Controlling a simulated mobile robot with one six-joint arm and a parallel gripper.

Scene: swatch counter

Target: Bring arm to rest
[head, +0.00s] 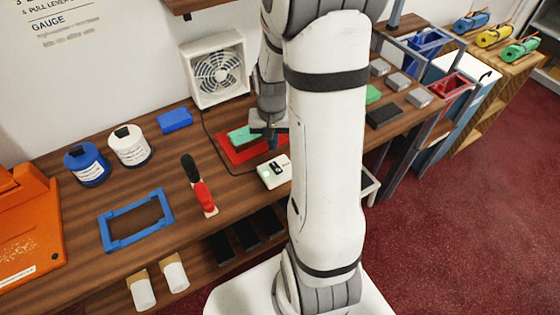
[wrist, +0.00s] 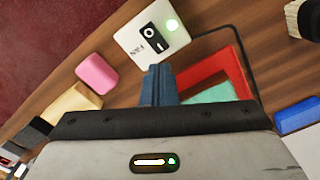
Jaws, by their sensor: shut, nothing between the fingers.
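My arm (head: 325,130) stands upright across the middle of the head view and hides part of the counter behind it. My gripper (head: 272,143) is over the counter beside the red tray (head: 228,154), with its blue fingers pointing down. In the wrist view the fingers of my gripper (wrist: 158,84) are together with nothing between them. The teal piece (head: 243,134) lies on the red tray, and it also shows in the wrist view (wrist: 215,94). A white box with a dial and a green light (wrist: 152,38) is near the fingertips.
A fan (head: 217,70) stands against the wall. A pink block (wrist: 95,73) is near my gripper. Red floor (head: 450,220) is open at right.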

